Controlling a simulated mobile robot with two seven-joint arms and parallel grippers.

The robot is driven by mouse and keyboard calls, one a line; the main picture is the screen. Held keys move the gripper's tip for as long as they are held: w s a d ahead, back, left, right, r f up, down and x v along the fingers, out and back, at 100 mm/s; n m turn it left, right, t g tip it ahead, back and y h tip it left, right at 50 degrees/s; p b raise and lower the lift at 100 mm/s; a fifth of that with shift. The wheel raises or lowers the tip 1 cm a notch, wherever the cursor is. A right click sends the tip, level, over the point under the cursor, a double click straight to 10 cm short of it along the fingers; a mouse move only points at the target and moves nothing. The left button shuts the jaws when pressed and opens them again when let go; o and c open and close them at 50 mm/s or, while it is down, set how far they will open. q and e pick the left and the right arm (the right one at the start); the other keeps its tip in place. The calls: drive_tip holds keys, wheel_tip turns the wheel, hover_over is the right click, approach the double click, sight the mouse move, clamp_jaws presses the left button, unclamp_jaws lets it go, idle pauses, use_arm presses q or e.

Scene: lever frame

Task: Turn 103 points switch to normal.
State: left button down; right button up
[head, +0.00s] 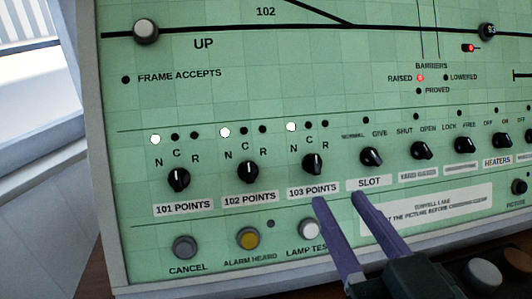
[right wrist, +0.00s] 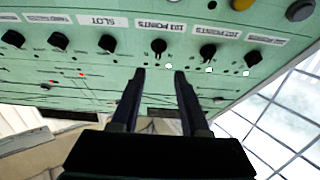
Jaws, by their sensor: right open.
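The 103 points switch (head: 313,164) is a black rotary knob on the green panel, above its "103 POINTS" label (head: 313,189). Its marks are N, C and R; the knob seems to point up near C, though the exact angle is hard to tell. The leftmost lamp above it (head: 291,127), on the N side, is lit white; the other two are dark. My right gripper (head: 339,198) is open and empty, below and slightly right of the knob in the head view. In the upside-down right wrist view the knob (right wrist: 158,46) lies ahead between the fingers (right wrist: 160,72), apart from them. My left gripper is not in view.
The 102 points knob (head: 249,172) and 101 points knob (head: 178,180) stand to the left, the slot knob (head: 372,156) close to the right. The cancel (head: 185,247), alarm heard (head: 248,238) and lamp test (head: 308,229) buttons sit below.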

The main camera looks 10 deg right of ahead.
sight(317, 160)
drive_tip(key=w+b, duration=0.1)
drive_tip(key=w, duration=0.8)
drive_tip(key=shift+d+r, duration=0.1)
drive_tip(key=shift+d, duration=0.05)
drive_tip(key=shift+c, duration=0.4)
clamp_jaws()
